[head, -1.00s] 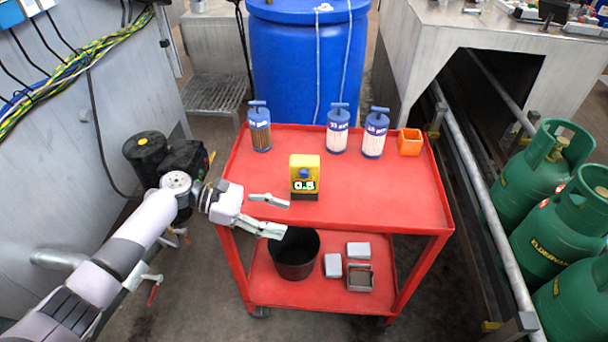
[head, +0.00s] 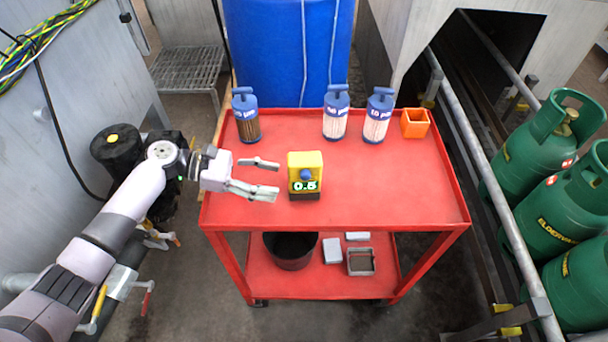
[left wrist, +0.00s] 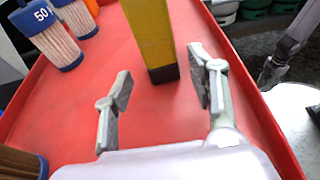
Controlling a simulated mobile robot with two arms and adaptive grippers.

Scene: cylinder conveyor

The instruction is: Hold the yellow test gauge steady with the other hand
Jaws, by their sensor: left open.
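The yellow test gauge (head: 305,163) stands upright on the red cart's top, with a blue knob, a display reading 0.5 and a dark base. My left gripper (head: 273,180) is open and empty just left of it, fingers pointing at it. In the left wrist view the gauge (left wrist: 152,35) stands ahead, in line with the gap between the open fingers (left wrist: 160,82); its top is cut off. The fingers look apart from it. A grey jointed part at the right of that view looks like my right arm; its gripper is too unclear to read.
Three blue-capped filter cartridges (head: 246,118) (head: 336,115) (head: 378,117) and an orange open box (head: 414,123) stand along the far side of the red cart (head: 400,190). The lower shelf holds a black bucket (head: 290,252) and small grey boxes. The top's right side is clear.

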